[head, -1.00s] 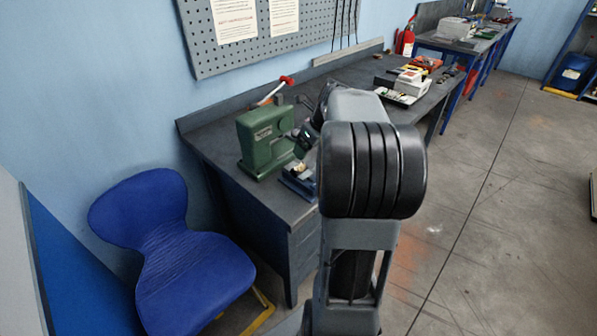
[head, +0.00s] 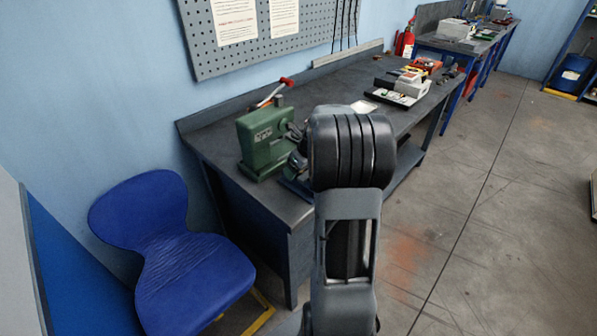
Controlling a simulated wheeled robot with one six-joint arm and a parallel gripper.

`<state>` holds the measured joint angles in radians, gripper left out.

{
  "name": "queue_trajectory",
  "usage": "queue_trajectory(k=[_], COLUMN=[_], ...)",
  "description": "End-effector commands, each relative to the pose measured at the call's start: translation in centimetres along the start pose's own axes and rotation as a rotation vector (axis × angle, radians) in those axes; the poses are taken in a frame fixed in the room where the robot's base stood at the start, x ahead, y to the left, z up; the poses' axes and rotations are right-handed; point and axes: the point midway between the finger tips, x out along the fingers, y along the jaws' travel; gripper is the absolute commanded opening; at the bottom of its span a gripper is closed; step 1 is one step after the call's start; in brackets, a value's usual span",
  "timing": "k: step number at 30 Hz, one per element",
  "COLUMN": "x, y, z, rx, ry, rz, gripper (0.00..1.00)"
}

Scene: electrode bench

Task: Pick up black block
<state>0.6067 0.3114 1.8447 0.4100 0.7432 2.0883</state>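I cannot make out a black block for certain; my arm hides part of the bench. The dark end of my arm with my gripper (head: 297,158) shows only in part, just right of the green machine (head: 265,142) on the dark bench (head: 222,163). My arm covers most of it, and its fingers cannot be told apart. A small blue fixture (head: 294,186) sits below it at the bench's front edge, partly hidden by my arm. Whether my gripper holds anything does not show.
A blue chair (head: 170,240) stands left of the bench. A white and black device (head: 402,88) and other items lie farther back on the bench. A pale sheet (head: 363,107) lies behind my arm. A pegboard (head: 300,35) hangs above. The floor at right is clear.

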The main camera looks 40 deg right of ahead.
Motion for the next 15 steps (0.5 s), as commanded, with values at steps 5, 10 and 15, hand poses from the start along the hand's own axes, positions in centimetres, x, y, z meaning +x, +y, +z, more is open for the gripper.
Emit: queue_trajectory(k=[5,10,15], x=[0.1,0.07,0.06], y=[0.01,0.01,0.01], z=[0.01,0.01,0.02], rx=[0.0,0.0,0.0], ry=[0.0,0.0,0.0], rz=[0.0,0.0,0.0], gripper=[0.83,0.72,0.56])
